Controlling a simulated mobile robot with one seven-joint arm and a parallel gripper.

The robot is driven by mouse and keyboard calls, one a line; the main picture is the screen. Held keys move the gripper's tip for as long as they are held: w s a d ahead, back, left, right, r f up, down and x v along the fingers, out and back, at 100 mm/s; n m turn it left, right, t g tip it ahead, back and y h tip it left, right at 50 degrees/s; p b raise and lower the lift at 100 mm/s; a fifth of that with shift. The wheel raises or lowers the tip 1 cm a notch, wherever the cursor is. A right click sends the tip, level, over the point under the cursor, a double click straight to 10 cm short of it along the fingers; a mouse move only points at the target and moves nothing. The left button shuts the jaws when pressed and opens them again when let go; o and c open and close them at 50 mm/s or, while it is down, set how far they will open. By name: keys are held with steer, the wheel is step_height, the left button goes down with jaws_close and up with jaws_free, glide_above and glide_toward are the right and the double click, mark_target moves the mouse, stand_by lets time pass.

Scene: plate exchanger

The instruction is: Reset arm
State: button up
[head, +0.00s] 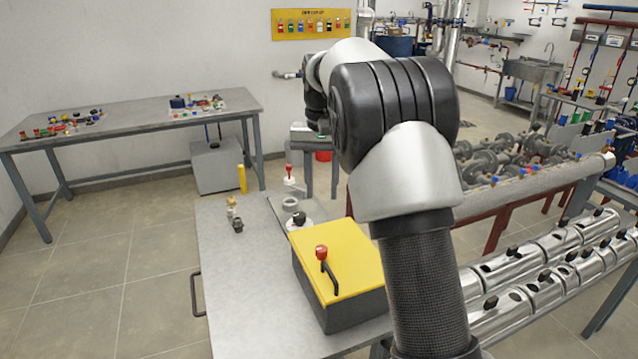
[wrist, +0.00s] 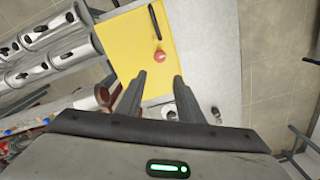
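My arm (head: 410,190) rises through the head view and bends over at the top, hiding part of the scene behind it. My gripper (wrist: 158,76) shows in the wrist view with its two dark fingers apart and nothing between them. The fingers are above the yellow-topped box (head: 338,255), whose lid also shows in the wrist view (wrist: 138,38). The lid carries a red knob (head: 321,252) and a dark handle (head: 331,278). In the head view I cannot make out the fingers.
The box stands on a grey table (head: 235,300) with small fittings (head: 236,217) at its far left. A workbench (head: 130,122) with parts stands at the back left. Metal cylinders (head: 540,275) and a pipe rack (head: 540,180) are at the right. The left floor is clear.

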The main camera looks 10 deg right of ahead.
steer(key=s+r+n+t, duration=0.15)
steer(key=s+r, duration=0.35)
steer(key=s, duration=0.6)
steer(key=s+r+t, duration=0.2)
steer(key=s+r, duration=0.3)
steer(key=s, duration=0.7)
steer(key=s+f+n+t, duration=0.1)
steer(key=s+f, duration=0.4)
steer(key=s, duration=0.5)
steer(key=shift+f+t, duration=0.2)
steer(key=shift+t, duration=0.35)
steer(key=shift+n, duration=0.25)
